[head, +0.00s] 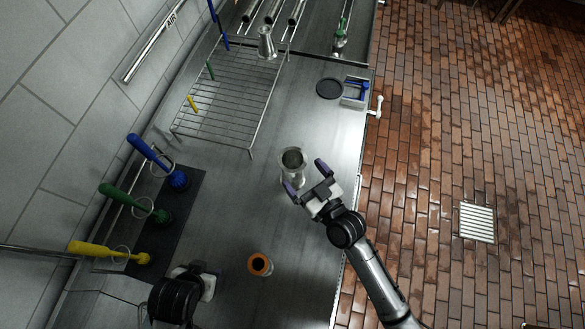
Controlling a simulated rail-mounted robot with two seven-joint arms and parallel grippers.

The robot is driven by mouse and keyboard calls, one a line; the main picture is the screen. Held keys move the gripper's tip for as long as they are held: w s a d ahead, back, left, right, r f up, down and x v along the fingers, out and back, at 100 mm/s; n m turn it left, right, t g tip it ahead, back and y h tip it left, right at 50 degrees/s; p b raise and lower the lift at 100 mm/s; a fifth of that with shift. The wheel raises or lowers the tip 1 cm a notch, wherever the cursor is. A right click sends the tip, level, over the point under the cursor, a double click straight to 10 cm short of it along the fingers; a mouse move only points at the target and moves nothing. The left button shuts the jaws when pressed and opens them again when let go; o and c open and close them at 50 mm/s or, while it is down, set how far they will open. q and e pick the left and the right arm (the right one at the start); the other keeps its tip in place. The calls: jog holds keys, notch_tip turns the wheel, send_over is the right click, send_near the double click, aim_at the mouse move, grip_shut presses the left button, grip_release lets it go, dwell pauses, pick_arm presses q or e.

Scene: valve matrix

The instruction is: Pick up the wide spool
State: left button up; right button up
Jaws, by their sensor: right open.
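A metal spool (292,160) with a dark open top stands upright on the steel bench, near its middle; I take it as the wide spool. My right gripper (306,177) is open, its two purple-tipped fingers spread close to the spool's lower right side. The spool does not look clamped; whether a finger touches it I cannot tell. My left gripper (207,284) is low in the picture, mostly hidden by its dark arm, so its jaws cannot be read. Another metal spool-like part (266,43) stands at the far end by the wire rack.
An orange-rimmed cylinder (260,265) stands on the bench below the spool. A wire rack (228,105) is at upper left. Blue, green and yellow brushes (150,155) line the wall side. A black disc (329,88) lies at upper right. The bench around the spool is clear.

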jog(key=shift+f+x, duration=0.2)
jog(key=shift+x, duration=1.3)
jog(key=shift+f+x, duration=0.15)
jog(key=shift+x, duration=1.35)
jog(key=shift+d, duration=0.1)
jog(key=c, duration=1.4)
